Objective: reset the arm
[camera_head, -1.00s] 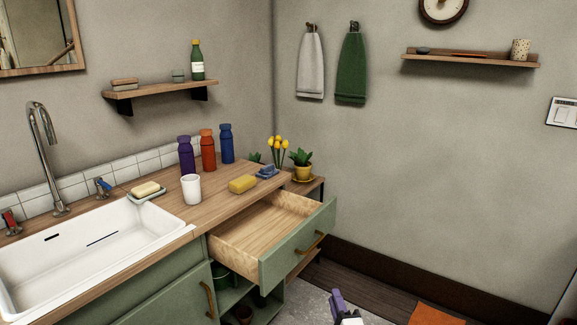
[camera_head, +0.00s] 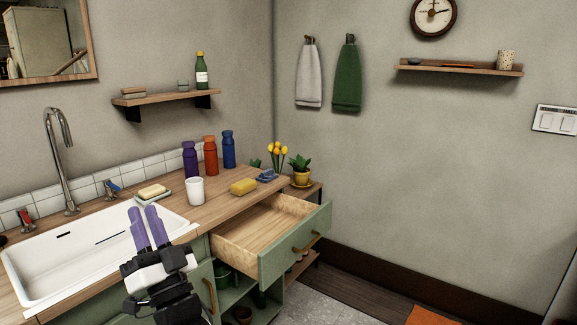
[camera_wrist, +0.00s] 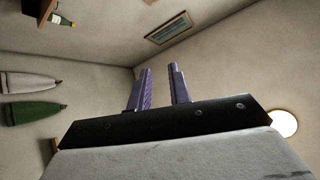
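My gripper (camera_head: 147,228) is in front of the sink cabinet in the head view, its two purple fingers pointing up over the front part of the white sink (camera_head: 85,262). In the wrist view my gripper (camera_wrist: 160,88) has its fingers apart with nothing between them. It faces the upper walls and ceiling there. The open drawer (camera_head: 265,232) to the right of my gripper looks empty.
A white cup (camera_head: 195,190), a yellow sponge (camera_head: 243,187) and purple (camera_head: 190,160), orange (camera_head: 210,156) and blue (camera_head: 228,150) bottles stand on the wooden counter. The drawer juts out over the floor. The floor (camera_head: 335,295) right of the cabinet is mostly clear.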

